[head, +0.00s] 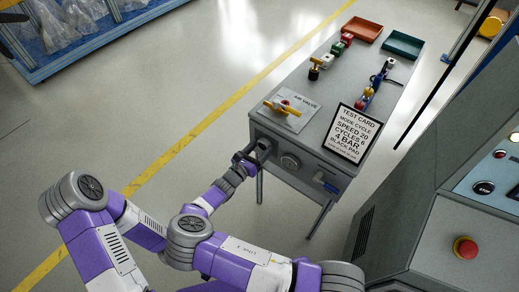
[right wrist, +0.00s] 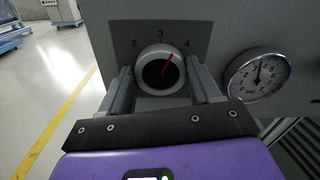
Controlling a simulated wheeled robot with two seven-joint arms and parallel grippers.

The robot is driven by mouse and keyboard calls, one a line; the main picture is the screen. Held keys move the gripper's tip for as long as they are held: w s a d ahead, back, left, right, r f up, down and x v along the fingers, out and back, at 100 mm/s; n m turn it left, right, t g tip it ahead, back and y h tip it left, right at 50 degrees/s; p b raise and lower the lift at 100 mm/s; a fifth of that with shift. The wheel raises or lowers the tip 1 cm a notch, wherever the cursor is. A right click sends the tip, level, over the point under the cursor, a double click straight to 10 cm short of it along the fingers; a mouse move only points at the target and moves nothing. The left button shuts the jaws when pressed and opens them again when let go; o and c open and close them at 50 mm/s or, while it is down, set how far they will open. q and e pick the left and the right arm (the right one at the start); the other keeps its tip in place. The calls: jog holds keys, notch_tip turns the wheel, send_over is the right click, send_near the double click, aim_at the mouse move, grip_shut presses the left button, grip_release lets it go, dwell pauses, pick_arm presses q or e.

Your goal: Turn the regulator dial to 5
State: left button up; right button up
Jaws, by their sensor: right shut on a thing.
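The regulator dial (right wrist: 160,70) is a round pale knob with a dark face and a red pointer. In the right wrist view the pointer tilts up and right, between the marks 3 and 4; the mark 2 shows at left and no 5 is visible. My right gripper (right wrist: 158,88) is shut on the dial, one finger on each side of it. In the head view my right gripper (head: 248,158) reaches the left end of the bench's front, largely hiding the dial. My left gripper is not in view.
A round bar gauge (right wrist: 258,74) sits right of the dial, its needle nearly upright; it also shows in the head view (head: 290,161). A blue handle (head: 326,184) is further right. The bench top holds a test card (head: 352,133), an air valve (head: 283,107) and trays.

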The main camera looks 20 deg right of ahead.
jog(key=shift+m+p, duration=0.55)
jog(key=shift+m, duration=0.55)
jog(key=m+p, duration=0.1)
jog(key=m, duration=0.2)
jog(key=shift+s+m, duration=0.1)
jog(key=shift+m, duration=0.2)
jog(key=m+p, duration=0.1)
jog(key=m, duration=0.2)
jog(key=shift+f, duration=0.1)
jog(key=shift+m, duration=2.1)
jog(key=o, duration=1.1)
jog(key=shift+d, duration=0.1)
jog(key=shift+c, duration=0.2)
